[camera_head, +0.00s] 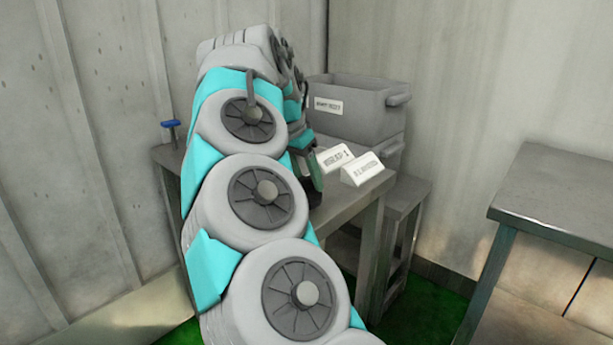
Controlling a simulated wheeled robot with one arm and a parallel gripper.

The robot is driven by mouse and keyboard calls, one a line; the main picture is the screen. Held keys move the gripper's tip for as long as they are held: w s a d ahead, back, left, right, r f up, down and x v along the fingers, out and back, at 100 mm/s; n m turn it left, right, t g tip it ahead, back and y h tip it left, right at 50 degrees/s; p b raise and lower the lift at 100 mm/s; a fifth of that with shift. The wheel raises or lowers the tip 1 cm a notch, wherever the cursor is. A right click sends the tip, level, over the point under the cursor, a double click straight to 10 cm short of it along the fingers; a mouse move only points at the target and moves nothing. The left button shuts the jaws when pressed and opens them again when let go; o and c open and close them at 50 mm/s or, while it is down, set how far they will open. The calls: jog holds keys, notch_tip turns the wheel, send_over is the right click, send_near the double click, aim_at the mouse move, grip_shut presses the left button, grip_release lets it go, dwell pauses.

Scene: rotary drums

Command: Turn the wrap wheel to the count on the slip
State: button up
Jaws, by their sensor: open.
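My gripper (314,182) is mostly hidden behind my own grey and teal arm, low over the grey table (357,203). Its fingers barely show as dark parts beside the left white slip. Two white tent-shaped slips stand on the table: a left slip (335,158) and a right slip (363,169). Their print is too small to read surely; the left one seems to end in a "1". I cannot make out the wrap wheel; my arm covers much of the table. I cannot tell whether my gripper touches anything.
A grey bin (358,112) with a white label stands behind the slips. A blue-topped handle (171,125) rises at the table's left back corner. A lower stand (410,195) adjoins on the right. Another table (560,190) stands at far right, with green floor between.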

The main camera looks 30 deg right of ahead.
grip_shut()
dwell(0.5)
